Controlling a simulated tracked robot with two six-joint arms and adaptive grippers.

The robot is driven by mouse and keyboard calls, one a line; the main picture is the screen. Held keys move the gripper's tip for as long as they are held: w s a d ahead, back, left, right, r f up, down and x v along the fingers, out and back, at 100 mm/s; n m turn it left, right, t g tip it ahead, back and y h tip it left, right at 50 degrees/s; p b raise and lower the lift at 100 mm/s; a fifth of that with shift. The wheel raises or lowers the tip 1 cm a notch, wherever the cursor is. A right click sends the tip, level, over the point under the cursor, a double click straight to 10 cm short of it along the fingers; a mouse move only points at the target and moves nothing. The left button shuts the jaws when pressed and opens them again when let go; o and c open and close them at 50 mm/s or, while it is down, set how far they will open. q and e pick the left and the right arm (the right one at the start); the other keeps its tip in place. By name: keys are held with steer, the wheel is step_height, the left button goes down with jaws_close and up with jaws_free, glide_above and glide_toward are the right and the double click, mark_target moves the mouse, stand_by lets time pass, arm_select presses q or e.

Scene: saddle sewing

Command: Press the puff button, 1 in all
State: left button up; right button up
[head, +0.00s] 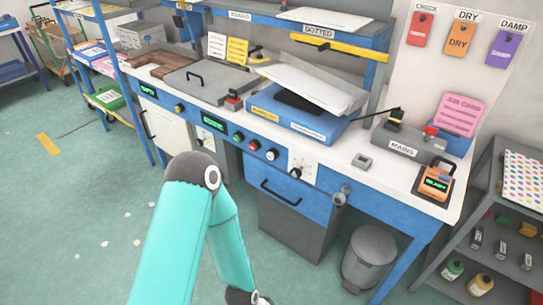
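No button labelled puff can be read in the head view. Two small green-lettered displays, a left one (147,89) and a right one (214,124), sit on the same panel. A white dial plate (302,160) is further right. One of my teal arms rises from the bottom, bends at an elbow and goes down out of the frame.
On the bench are a grey lidded box (210,80), a blue press-like unit (300,112), a grey MAINS box (405,140) and an orange READY device (436,183). A grey bin (369,258) stands below at right. Green floor is open at left.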

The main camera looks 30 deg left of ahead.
arm_select(q)
jaws_close()
stand_by(1.4)
